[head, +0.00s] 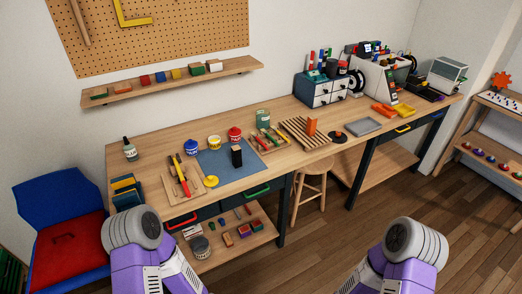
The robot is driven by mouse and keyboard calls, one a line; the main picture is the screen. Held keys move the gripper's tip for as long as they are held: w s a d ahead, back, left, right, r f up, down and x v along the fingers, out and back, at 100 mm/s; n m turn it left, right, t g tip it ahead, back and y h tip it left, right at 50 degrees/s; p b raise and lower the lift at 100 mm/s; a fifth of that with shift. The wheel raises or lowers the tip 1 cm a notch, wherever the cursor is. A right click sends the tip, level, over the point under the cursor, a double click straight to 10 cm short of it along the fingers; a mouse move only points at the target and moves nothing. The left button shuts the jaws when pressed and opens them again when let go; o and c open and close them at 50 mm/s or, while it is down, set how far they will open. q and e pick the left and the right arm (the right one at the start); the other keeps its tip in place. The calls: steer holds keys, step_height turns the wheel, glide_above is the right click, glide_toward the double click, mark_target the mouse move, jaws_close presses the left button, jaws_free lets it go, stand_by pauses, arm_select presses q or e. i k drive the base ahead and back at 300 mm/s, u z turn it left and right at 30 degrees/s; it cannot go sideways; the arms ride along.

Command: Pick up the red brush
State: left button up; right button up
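Thin coloured tools lie in two groups on the wooden workbench (300,160). One group lies on a slotted wooden rack (170,191) at the bench's left end and includes a red-handled tool (184,187) that may be the red brush. The other group lies on a small wooden tray (285,145) near the middle and also has red and green pieces. The tips are too small to tell which one is the red brush. Parts of both my arms show at the bottom edge, well apart from these tools. Neither gripper shows.
A blue mat (218,172) bears a black upright item (236,156), with paint pots (234,134) behind it. A blue and red chair (65,235) and a stool (313,180) flank the bench's lower shelf.

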mark_target(253, 134)
steer(key=z, duration=0.35)
steer(key=i, duration=1.05)
steer(key=u, duration=0.05)
